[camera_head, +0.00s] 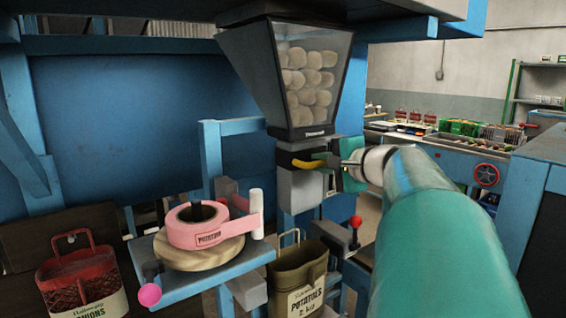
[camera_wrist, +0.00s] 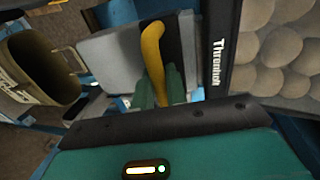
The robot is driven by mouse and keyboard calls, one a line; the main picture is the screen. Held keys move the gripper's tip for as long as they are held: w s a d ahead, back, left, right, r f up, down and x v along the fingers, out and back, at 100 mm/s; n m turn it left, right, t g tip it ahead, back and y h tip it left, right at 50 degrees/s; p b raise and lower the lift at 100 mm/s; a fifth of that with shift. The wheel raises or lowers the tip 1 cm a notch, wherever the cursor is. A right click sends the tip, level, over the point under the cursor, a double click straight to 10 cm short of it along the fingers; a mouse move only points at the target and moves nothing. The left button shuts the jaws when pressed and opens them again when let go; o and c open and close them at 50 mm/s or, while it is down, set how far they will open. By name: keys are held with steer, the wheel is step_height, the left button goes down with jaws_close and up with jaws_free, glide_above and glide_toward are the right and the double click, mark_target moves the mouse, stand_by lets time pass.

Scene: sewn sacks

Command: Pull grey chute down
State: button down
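The grey chute (camera_head: 298,192) hangs under the potato hopper, with a curved yellow handle (camera_head: 305,163) at its top front. In the wrist view the grey chute (camera_wrist: 108,55) lies left of a dark strip, and the yellow handle (camera_wrist: 152,48) stands out in front. My gripper (camera_head: 328,158) reaches in from the right at the handle. In the wrist view its green fingers (camera_wrist: 159,88) lie on both sides of the handle, close against it, with no clear gap. The fingertips are partly hidden by the handle and the gripper body.
A glass-fronted hopper of potatoes (camera_head: 312,85) is above. An open olive potato sack (camera_head: 298,280) stands below the chute. A pink tape roll (camera_head: 200,232) sits on a blue shelf at left, near a red onion sack (camera_head: 80,280). A red-knobbed lever (camera_head: 355,222) is lower right.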

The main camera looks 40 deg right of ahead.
step_height(320, 180, down, 17)
steer(key=shift+r, duration=0.15)
stand_by(0.5)
steer(key=c, duration=1.8)
jaws_free()
steer(key=shift+c, duration=0.2)
steer(key=o, duration=0.3)
steer(key=shift+o, duration=0.3)
steer(key=shift+s+r, duration=0.1)
steer(key=v, duration=1.3)
steer(key=shift+s, duration=0.35)
